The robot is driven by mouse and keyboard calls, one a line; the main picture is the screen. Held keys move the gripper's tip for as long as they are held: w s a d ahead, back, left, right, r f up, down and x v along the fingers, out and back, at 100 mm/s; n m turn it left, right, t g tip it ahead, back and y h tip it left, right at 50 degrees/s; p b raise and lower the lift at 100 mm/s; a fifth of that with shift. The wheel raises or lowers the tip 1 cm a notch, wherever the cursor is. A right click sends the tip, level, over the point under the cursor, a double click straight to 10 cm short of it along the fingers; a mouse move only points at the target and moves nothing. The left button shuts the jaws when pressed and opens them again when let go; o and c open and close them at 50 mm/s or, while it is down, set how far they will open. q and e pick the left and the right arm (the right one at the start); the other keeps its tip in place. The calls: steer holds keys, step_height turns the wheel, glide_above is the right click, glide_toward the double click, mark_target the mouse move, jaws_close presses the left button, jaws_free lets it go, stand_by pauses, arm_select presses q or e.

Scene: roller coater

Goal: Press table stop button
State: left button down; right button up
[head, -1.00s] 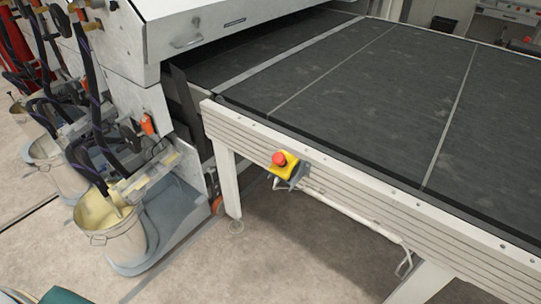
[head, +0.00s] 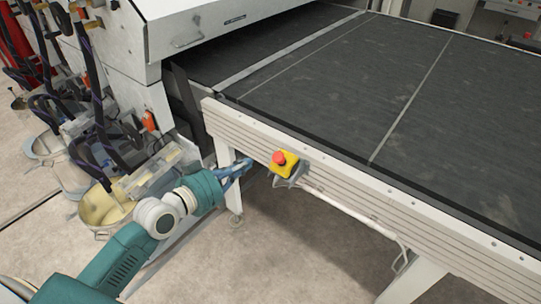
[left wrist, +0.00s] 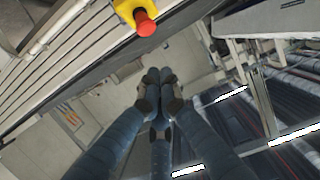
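The table stop button is a red mushroom button (head: 279,158) on a yellow box (head: 287,168), fixed to the side rail of the conveyor table. In the left wrist view the red button (left wrist: 146,24) and its yellow box (left wrist: 127,10) show at the top, slightly left of centre. My left gripper (head: 248,163) is just left of the button in the head view, apart from it. In the left wrist view its fingertips (left wrist: 159,76) are together with nothing between them, below the button in the picture. My right gripper is not in view.
The pale side rail (head: 370,202) of the conveyor table (head: 310,75) runs along the button. A white pipe (head: 345,207) hangs below it. The white machine (head: 190,30), hoses and buckets (head: 98,208) stand at the left. The floor in front is open.

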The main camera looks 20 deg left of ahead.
arm_select(q)
steer(key=f+p+x, duration=0.2)
steer(key=x, duration=1.1)
steer(key=shift+s+f, duration=0.35)
steer(key=shift+f, duration=0.05)
steer(key=shift+a, duration=0.15)
